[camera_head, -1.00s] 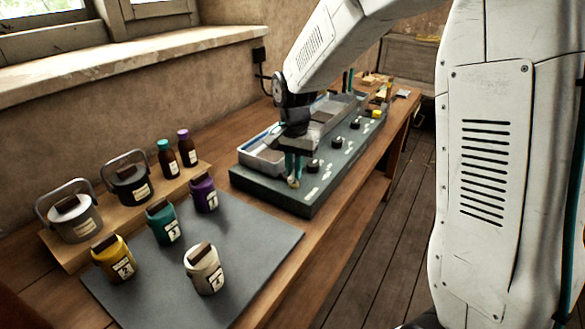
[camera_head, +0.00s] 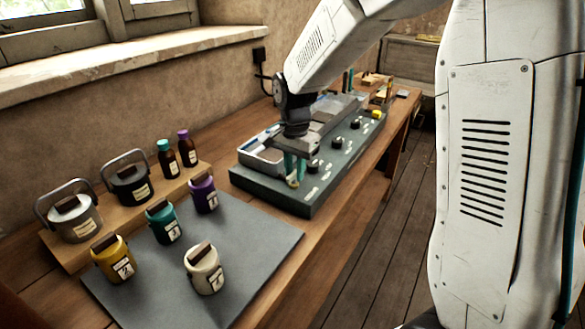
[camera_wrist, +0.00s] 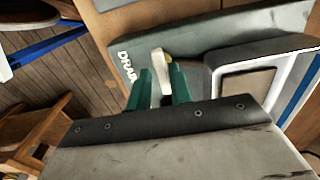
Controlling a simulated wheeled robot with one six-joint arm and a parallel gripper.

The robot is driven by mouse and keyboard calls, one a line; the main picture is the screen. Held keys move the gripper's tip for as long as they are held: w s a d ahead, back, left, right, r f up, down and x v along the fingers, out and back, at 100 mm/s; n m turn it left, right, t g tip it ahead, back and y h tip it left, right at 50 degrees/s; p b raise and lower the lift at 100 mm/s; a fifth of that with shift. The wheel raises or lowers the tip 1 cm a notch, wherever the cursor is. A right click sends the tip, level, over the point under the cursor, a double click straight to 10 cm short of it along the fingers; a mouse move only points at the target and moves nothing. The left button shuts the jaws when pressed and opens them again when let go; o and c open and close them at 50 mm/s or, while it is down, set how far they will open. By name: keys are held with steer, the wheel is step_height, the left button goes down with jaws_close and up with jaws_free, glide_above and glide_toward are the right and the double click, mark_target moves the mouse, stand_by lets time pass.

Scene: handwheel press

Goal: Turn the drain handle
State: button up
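The drain handle (camera_wrist: 161,76) is a pale lever with a yellowish end, beside the white DRAIN label (camera_wrist: 128,66) on the dark green panel (camera_wrist: 205,38). My gripper (camera_wrist: 161,88) has its two green fingers on either side of the lever, close against it, and looks shut on it. In the head view my gripper (camera_head: 294,168) points down at the near left end of the panel (camera_head: 262,186). A small brass-coloured bit of the handle (camera_head: 293,183) shows below the fingertips; the rest of it is hidden there.
A grey tray (camera_head: 254,160) lies behind my gripper, and several black knobs (camera_head: 313,167) line the panel. Labelled pots, including a white one (camera_head: 205,270), stand on a grey mat (camera_head: 255,243) at the left. The bench edge and open floor (camera_head: 385,225) lie to the right.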

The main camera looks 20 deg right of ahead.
mark_target(294, 173)
steer(key=shift+o, duration=0.5)
steer(key=shift+w+r, duration=0.1)
steer(key=shift+r, duration=0.35)
step_height(294, 173, up, 7)
steer(key=s+d+r+n, duration=0.1)
steer(key=s+n, duration=0.4)
steer(key=s, duration=1)
steer(key=s+d+r+n+t, duration=0.1)
steer(key=s+n, duration=0.5)
steer(key=s, duration=0.9)
step_height(294, 173, up, 3)
steer(key=shift+s+d+f, duration=0.15)
steer(key=shift+s+d, duration=0.05)
steer(key=shift+d, duration=0.4)
